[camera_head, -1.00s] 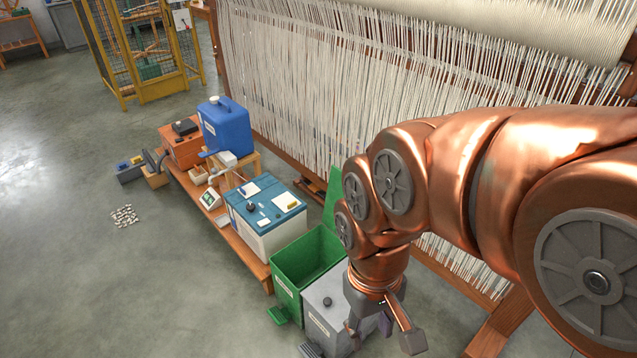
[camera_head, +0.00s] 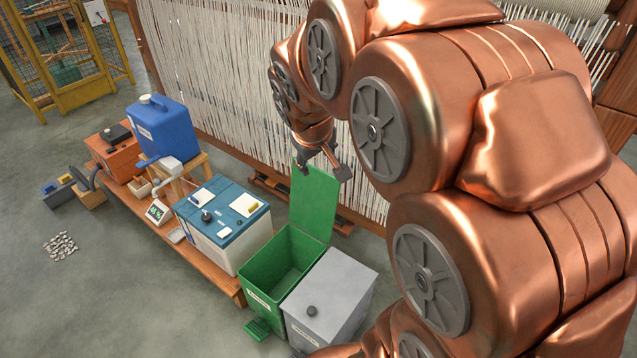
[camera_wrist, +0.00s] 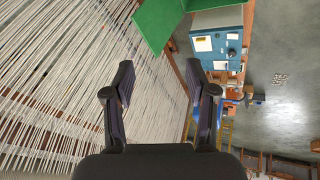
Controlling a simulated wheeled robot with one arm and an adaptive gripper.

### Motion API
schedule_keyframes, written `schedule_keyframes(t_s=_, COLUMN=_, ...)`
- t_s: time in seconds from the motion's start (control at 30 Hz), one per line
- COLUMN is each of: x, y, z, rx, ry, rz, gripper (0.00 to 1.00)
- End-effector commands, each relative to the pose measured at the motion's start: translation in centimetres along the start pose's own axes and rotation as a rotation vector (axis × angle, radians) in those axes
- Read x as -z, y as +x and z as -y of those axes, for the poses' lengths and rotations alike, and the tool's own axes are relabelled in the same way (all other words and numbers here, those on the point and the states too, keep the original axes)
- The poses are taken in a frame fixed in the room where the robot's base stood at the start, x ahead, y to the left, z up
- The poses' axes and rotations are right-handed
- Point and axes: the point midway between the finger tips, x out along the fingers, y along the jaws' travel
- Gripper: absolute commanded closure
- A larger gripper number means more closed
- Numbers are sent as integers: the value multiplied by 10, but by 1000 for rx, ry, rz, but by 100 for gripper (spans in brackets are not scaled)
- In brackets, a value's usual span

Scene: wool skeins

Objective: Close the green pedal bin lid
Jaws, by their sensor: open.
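The green pedal bin (camera_head: 268,274) stands on the floor at the near end of the low bench, its inside visible and empty-looking. Its green lid (camera_head: 313,204) is raised nearly upright at the loom side. My gripper (camera_head: 323,172) is near the lid's top edge in the head view; whether it touches cannot be told. In the wrist view my gripper (camera_wrist: 162,100) has its two dark fingers apart with nothing between them, and the green lid (camera_wrist: 157,22) shows beyond the fingertips at the top.
A grey bin (camera_head: 330,295) with a closed lid stands beside the green one. A teal-topped box (camera_head: 222,225) and a blue canister (camera_head: 156,127) sit along the wooden bench (camera_head: 215,275). The loom threads (camera_head: 215,100) rise close behind the lid. The floor at left is mostly open.

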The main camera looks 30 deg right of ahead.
Motion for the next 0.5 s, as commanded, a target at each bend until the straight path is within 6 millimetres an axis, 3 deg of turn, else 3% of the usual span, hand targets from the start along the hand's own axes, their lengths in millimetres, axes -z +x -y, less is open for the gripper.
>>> schedule_keyframes(t_s=0.03, x=18, y=24, z=-15, rx=-37, ry=-8, rz=-45, gripper=44)
schedule_keyframes(t_s=0.1, x=50, y=41, z=-38, rx=-88, ry=-30, rz=-122, gripper=44)
schedule_keyframes(t_s=0.3, x=130, y=87, z=-100, rx=-223, ry=-119, rz=-333, gripper=44)
schedule_keyframes(t_s=0.5, x=195, y=130, z=-148, rx=-336, ry=-243, rz=-529, gripper=44)
